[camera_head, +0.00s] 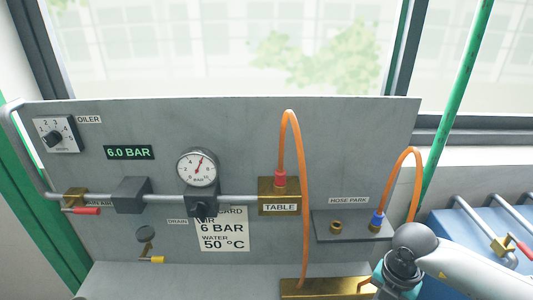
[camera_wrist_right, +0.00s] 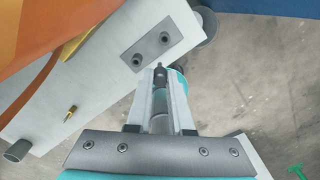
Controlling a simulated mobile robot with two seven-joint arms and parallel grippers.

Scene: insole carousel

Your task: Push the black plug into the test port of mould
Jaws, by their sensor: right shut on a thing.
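In the right wrist view my right gripper (camera_wrist_right: 160,80) is shut on a small dark piece, the black plug (camera_wrist_right: 159,76), which shows between its fingertips. The plug points away from the wrist, towards a pale slab-like body (camera_wrist_right: 110,75) that seems to be the mould. A dark plate with two round holes (camera_wrist_right: 151,50) sits on this body, just beyond the plug tip. I cannot tell which hole is the test port. The plug looks apart from the plate. In the head view my right wrist is at the lower right and hides its fingers. My left gripper is in neither view.
A grey panel carries a pressure gauge (camera_head: 197,168), a brass TABLE block (camera_head: 280,196) and a hose park shelf (camera_head: 350,226). Orange hoses (camera_head: 303,205) loop in front. A brass pin (camera_wrist_right: 71,113) and grey post (camera_wrist_right: 18,151) stand on the pale body's left.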

